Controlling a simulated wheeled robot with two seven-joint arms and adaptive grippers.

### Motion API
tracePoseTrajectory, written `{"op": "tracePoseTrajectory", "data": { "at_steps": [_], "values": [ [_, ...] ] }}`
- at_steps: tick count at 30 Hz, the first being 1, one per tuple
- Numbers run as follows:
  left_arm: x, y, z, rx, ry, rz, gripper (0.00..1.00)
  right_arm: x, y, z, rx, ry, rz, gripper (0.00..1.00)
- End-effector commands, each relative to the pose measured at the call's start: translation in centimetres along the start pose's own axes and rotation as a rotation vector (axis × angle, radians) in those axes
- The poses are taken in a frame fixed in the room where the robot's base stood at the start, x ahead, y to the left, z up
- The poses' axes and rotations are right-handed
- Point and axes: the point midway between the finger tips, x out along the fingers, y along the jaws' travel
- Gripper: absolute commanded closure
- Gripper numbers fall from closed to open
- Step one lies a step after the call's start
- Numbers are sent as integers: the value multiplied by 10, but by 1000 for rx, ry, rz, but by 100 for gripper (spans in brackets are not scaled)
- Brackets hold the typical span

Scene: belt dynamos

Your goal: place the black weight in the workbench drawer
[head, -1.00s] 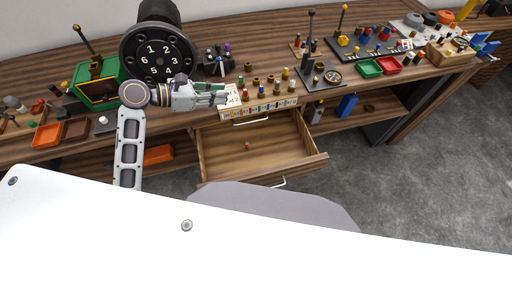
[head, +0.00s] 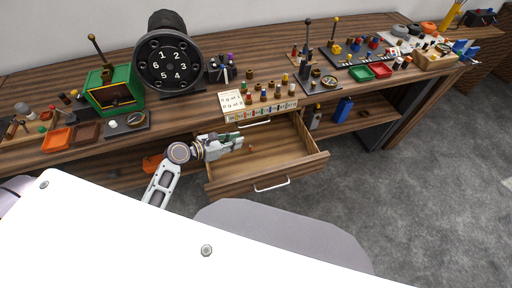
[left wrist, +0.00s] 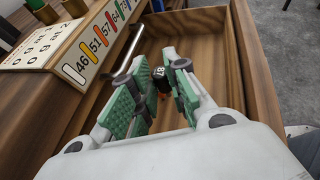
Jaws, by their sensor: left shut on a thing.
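My left gripper (head: 236,143) is over the left part of the open workbench drawer (head: 287,169). In the left wrist view its green-padded fingers (left wrist: 155,88) are closed around a small black weight (left wrist: 154,87), with orange and a white number showing on it. The fingers hide much of the weight, and it is too small to make out in the head view. My right gripper is not in view.
A numbered rack (head: 262,110) with several small pegs stands on the bench above the drawer. A black dial (head: 167,62) and a green box (head: 113,92) stand to the left. The drawer's middle and right floor looks clear. A blue object (head: 343,109) is on the shelf at right.

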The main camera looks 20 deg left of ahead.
Motion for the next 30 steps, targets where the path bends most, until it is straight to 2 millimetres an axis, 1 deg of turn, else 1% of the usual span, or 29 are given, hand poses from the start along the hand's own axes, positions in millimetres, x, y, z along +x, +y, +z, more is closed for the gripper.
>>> {"op": "tracePoseTrajectory", "data": {
  "at_steps": [1,3,9,15,18,25,30],
  "values": [
    [3,3,-9,-11,6,26,100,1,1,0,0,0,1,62],
    [5,9,-19,-27,10,68,100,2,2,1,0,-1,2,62],
    [10,29,-36,-65,9,189,100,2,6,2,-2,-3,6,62],
    [11,46,-41,-89,-7,276,100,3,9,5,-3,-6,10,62],
    [11,50,-41,-95,-13,297,100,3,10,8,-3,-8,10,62],
    [11,52,-41,-98,-17,307,100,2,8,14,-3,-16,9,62],
    [11,52,-41,-98,-17,306,100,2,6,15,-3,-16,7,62]
  ]
}}
